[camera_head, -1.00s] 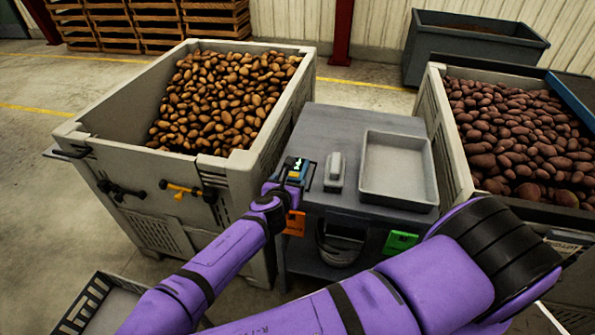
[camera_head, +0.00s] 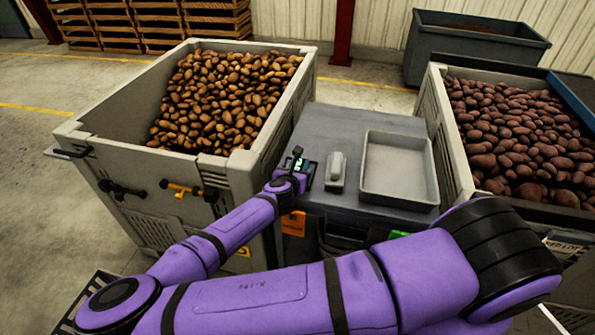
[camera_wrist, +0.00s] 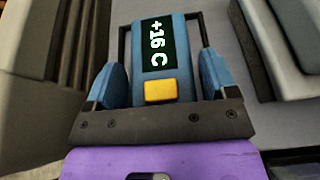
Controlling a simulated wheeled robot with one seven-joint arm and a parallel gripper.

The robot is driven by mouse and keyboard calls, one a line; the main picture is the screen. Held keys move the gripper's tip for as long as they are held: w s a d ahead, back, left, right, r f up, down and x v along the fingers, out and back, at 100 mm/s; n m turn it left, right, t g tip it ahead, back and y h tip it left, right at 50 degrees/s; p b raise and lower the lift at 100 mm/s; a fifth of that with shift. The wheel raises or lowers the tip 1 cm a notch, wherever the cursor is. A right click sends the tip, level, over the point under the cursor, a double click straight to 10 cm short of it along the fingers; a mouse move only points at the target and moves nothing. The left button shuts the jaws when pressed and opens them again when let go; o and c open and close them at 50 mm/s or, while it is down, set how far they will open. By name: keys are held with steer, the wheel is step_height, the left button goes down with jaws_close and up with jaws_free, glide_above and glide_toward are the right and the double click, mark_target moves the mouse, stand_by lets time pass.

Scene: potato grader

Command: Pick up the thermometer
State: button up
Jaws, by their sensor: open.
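The thermometer (camera_wrist: 158,48) is a blue handheld device with a dark display reading "+16 C" and a yellow button. In the wrist view it sits between the two blue finger pads of my gripper (camera_wrist: 160,66). The fingers are open, one on each side of it, with slim gaps seeming to show; contact is hard to judge. In the head view my gripper (camera_head: 296,168) is at the left edge of the grey table (camera_head: 335,122). There the thermometer's lit display (camera_head: 298,162) shows just past my wrist, and the rest is largely hidden.
A pale grey block-like object (camera_head: 336,172) stands close to the right of my gripper. A shallow grey tray (camera_head: 399,197) lies further right. A bin of brown potatoes (camera_head: 112,163) borders the table on the left, a bin of reddish ones (camera_head: 432,120) on the right.

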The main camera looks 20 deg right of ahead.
steer(key=shift+c, duration=0.4)
steer(key=c, duration=0.7)
steer(key=shift+o, duration=0.2)
steer(key=shift+r, duration=0.1)
